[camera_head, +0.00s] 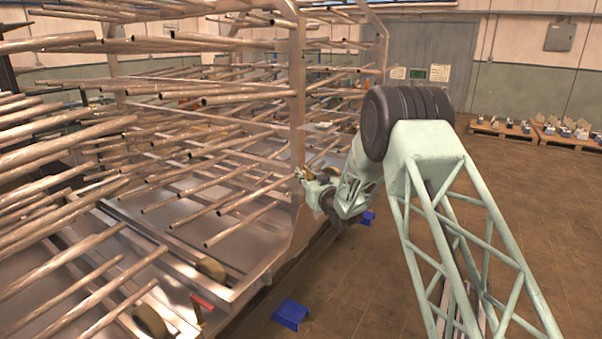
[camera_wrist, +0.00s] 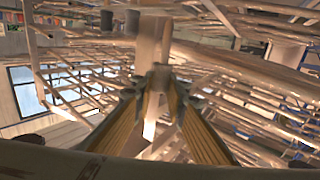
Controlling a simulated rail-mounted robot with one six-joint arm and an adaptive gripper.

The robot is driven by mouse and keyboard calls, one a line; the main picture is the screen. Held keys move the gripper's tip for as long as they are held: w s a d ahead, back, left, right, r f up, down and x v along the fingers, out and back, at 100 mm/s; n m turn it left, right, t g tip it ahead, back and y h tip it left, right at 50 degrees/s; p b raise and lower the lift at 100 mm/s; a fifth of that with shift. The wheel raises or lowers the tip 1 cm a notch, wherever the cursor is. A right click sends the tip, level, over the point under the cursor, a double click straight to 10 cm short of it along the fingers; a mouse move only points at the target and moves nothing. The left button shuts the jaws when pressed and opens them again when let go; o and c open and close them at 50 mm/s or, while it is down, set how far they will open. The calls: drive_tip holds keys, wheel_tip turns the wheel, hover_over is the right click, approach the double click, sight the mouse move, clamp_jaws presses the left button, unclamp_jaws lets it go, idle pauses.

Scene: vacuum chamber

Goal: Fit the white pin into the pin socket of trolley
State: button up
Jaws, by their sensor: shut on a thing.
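The trolley (camera_head: 297,110) is a large metal rack with many long rods, filling the left and middle of the head view. My gripper (camera_head: 304,177) is beside the trolley's near upright post, at about mid-height. In the wrist view, my gripper's two yellow-brown fingers (camera_wrist: 160,82) converge and are shut on a small pale piece, the white pin (camera_wrist: 160,71). Most of the pin is hidden by the fingertips. A pale upright part of the trolley (camera_wrist: 152,38) stands just beyond the fingertips. I cannot make out the pin socket or tell whether the pin touches it.
Trolley rods stick out left of my gripper, close around it. Blue blocks (camera_head: 290,314) lie on the floor by the trolley's base. Pallets with small items (camera_head: 503,127) stand at the far right. The brown tiled floor (camera_head: 535,215) on the right is clear.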

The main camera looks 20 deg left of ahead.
drive_tip(key=p+v, duration=0.1)
drive_tip(key=v, duration=1.4)
drive_tip(key=shift+s+d, duration=0.25)
drive_tip(key=shift+s, duration=0.05)
idle(1.1)
drive_tip(key=d+r+m+t+h, duration=0.1)
drive_tip(key=d+m+h, duration=0.3)
drive_tip(key=d, duration=2.2)
drive_tip(key=w+d+r+m+t+h, duration=0.1)
drive_tip(key=d+m+t+h, duration=0.3)
drive_tip(key=d, duration=2.2)
drive_tip(key=m+h, duration=0.1)
drive_tip(key=h, duration=0.3)
drive_tip(key=shift+d+h, duration=0.2)
drive_tip(key=shift+h, duration=0.2)
